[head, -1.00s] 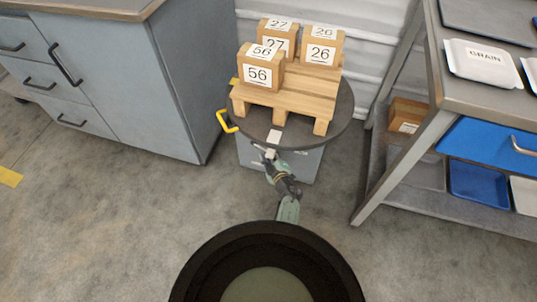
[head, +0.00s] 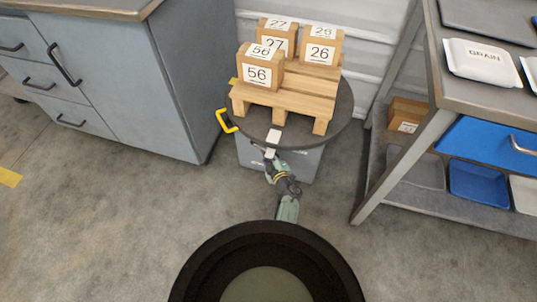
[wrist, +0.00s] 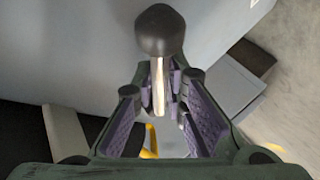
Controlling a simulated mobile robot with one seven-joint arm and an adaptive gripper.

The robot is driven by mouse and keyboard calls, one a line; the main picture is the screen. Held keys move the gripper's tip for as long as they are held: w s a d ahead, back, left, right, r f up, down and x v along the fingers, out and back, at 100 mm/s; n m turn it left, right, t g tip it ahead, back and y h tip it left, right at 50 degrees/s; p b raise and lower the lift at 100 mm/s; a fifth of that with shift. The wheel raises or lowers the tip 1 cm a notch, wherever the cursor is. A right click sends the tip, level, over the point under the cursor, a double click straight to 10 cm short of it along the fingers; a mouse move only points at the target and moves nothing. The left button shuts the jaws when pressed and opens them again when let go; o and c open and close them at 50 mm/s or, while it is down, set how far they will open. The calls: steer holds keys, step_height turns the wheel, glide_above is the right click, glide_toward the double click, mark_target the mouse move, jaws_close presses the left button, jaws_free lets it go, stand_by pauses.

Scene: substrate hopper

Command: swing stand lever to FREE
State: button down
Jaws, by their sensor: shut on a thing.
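The stand is a grey box (head: 306,162) under a round dark turntable (head: 340,113). Its lever shows in the wrist view as a dark rounded knob (wrist: 160,30) on a pale metal shaft (wrist: 158,88). My gripper (wrist: 165,108) is shut on the lever, with the shaft between its purple-lined fingers and the knob beyond them. In the head view my gripper (head: 270,153) is low at the turntable's front edge, against the stand's front. The lever cannot be made out there. Markings on the stand's front are too small to read.
A wooden pallet (head: 292,95) on the turntable carries boxes marked 56 (head: 258,73), 27 (head: 277,43) and 26 (head: 321,52). A grey cabinet (head: 135,85) stands left and a workbench (head: 385,165) right. Floor between is clear.

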steer(key=r+n+p, duration=0.1)
steer(key=p, duration=0.2)
steer(key=r+g+h+p, duration=0.1)
steer(key=p, duration=0.2)
steer(key=shift+d+r+n+h, duration=0.1)
steer(key=shift+d+n+h, duration=0.2)
steer(key=shift+n, duration=0.1)
steer(key=c, duration=1.6)
jaws_free()
steer(key=shift+s, duration=0.1)
